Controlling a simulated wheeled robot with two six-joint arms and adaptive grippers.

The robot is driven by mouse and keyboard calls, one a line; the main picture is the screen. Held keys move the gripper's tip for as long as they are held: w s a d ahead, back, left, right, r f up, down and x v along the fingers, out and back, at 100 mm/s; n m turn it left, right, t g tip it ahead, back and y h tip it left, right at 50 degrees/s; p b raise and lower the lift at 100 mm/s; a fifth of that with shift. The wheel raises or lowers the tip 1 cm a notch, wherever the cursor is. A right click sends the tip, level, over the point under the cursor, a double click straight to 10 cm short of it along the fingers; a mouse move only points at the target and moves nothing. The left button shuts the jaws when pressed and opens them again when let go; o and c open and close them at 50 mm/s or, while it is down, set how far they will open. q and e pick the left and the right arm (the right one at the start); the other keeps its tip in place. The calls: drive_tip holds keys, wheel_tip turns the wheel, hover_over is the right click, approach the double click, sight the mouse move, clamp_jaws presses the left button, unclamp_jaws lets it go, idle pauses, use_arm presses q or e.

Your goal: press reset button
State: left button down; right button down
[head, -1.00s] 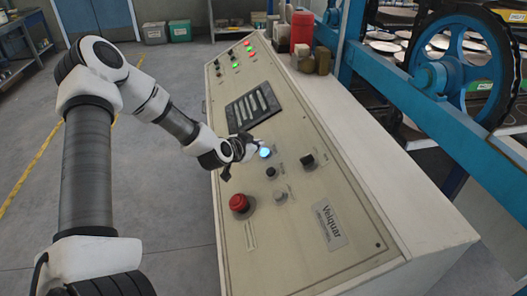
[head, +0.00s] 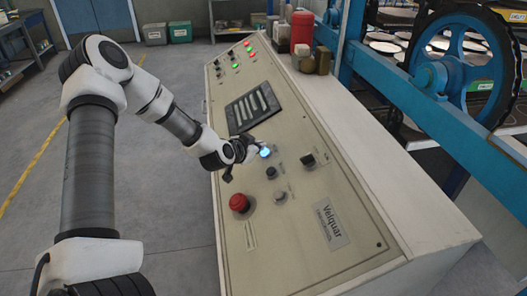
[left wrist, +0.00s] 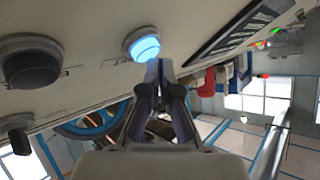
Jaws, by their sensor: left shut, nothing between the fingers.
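The blue-lit button (head: 265,152) sits on the sloped cream control panel (head: 290,235); I cannot read a reset label beside it. In the left wrist view the button (left wrist: 142,45) glows blue with a pale rim. My left gripper (head: 256,150) is shut and empty, with its tips right beside the button in the head view. In the left wrist view the shut fingertips (left wrist: 158,64) are at the button's lower right edge. I cannot tell whether they touch it. My right gripper is not in view.
A red mushroom button (head: 239,203), a black knob (head: 271,172), a grey knob (head: 280,197) and a black switch (head: 307,160) are nearby on the panel. A dark slotted plate (head: 252,107) lies above. A blue frame with a wheel (head: 455,62) stands behind right.

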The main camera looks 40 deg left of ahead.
use_arm(q)
drive_tip(key=shift+w+d+f+b, duration=0.15)
drive_tip(key=shift+f+b, duration=0.25)
idle(0.3)
drive_tip(key=shift+s+a+r+p, duration=0.2)
drive_tip(key=shift+r+p, duration=0.2)
drive_tip(key=shift+p, duration=0.25)
drive_tip(key=shift+s+a+r+p, duration=0.15)
drive_tip(key=shift+r+p, duration=0.25)
drive_tip(key=shift+p, duration=0.2)
drive_tip(key=r+p, duration=0.1)
drive_tip(key=p, duration=0.1)
drive_tip(key=s+a+r+p, duration=0.1)
drive_tip(key=r+p, duration=0.1)
drive_tip(key=s+r+p, duration=0.1)
drive_tip(key=p, duration=0.2)
drive_tip(key=shift+a+r, duration=0.15)
drive_tip(key=shift+a, duration=0.05)
drive_tip(key=shift+w, duration=0.1)
idle(0.5)
